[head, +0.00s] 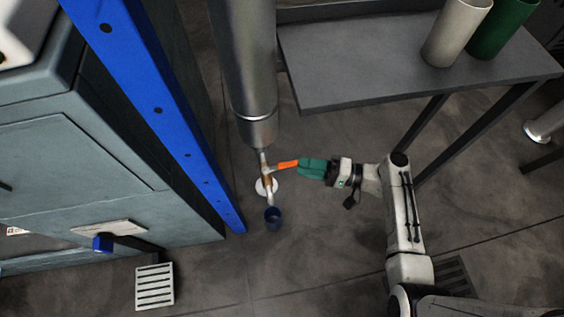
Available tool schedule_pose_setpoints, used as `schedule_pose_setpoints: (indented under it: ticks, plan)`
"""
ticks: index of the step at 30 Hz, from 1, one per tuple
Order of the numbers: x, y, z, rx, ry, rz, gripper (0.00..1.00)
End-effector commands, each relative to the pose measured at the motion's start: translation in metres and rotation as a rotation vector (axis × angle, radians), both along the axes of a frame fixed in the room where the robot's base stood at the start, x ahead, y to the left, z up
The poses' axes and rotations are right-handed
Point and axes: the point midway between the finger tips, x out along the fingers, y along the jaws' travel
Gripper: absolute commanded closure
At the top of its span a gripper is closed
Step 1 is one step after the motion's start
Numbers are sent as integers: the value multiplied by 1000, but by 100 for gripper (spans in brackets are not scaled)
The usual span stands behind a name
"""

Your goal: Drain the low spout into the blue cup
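The low spout (268,187) hangs at the lower end of a vertical grey metal pipe (248,70), left of centre. Its orange lever (287,164) points right, roughly level. The dark blue cup (273,219) stands upright on the floor, just below the spout's mouth in the picture. I cannot see any liquid. My gripper (303,167), with teal fingers, comes from the right and meets the lever's outer end. From here I cannot tell whether the fingers are closed on it.
A blue upright beam (150,100) and a grey-green machine (70,170) stand close on the left. A dark table (370,70) with a pale cylinder (457,32) and a green cylinder (502,28) is at the upper right. Floor in front is mostly clear, with a white grate (154,286).

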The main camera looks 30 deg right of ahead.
Motion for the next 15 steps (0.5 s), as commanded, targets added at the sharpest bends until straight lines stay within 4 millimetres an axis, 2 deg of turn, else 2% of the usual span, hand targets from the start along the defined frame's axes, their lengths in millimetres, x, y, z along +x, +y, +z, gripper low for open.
schedule_pose_setpoints:
  ticks: [6, 15]
  plan:
    - [26, 32, -2, -2, -1, 5, 64]
    - [45, 54, -1, -1, 0, 3, 64]
